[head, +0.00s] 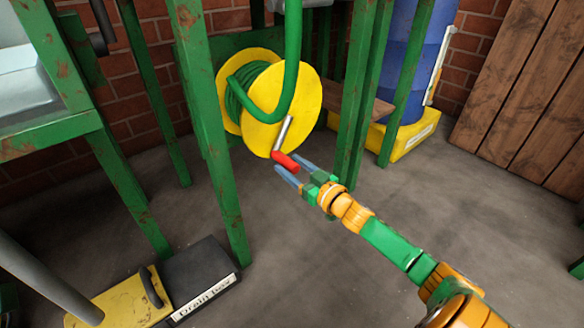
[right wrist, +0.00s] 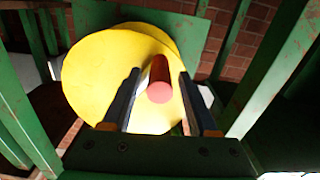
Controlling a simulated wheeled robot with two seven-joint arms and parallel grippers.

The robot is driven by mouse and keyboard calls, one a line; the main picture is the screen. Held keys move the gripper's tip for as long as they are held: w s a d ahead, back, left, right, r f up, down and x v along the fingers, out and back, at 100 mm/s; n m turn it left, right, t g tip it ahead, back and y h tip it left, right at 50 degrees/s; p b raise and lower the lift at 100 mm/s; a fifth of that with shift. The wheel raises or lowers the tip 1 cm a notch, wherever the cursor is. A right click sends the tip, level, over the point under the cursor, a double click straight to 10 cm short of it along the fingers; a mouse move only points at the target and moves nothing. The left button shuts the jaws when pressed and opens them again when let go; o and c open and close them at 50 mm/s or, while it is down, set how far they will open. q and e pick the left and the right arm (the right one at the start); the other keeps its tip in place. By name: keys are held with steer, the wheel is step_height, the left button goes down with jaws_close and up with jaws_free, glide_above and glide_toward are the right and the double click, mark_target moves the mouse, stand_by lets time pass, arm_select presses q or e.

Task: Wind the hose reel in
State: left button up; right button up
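The yellow hose reel (head: 304,94) stands inside a green frame, with green hose (head: 247,92) wound on its drum and a loop rising over its front. A grey crank arm (head: 283,134) on the front disc ends in a red handle (head: 284,158). My right gripper (head: 288,165) is open, its two fingers on either side of the red handle. In the right wrist view the red handle (right wrist: 160,88) lies between the fingers, with small visible gaps on both sides. The yellow disc (right wrist: 90,80) fills the space behind. My left gripper is not in view.
Rusty green posts (head: 212,130) stand left of the reel, and others (head: 356,90) to its right. A blue drum (head: 412,70) stands on a yellow base (head: 408,139). A black box labelled "Drain" (head: 200,275) lies at lower left. The floor (head: 310,250) before the reel is clear.

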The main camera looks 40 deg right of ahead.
jaws_close()
stand_by(1.2)
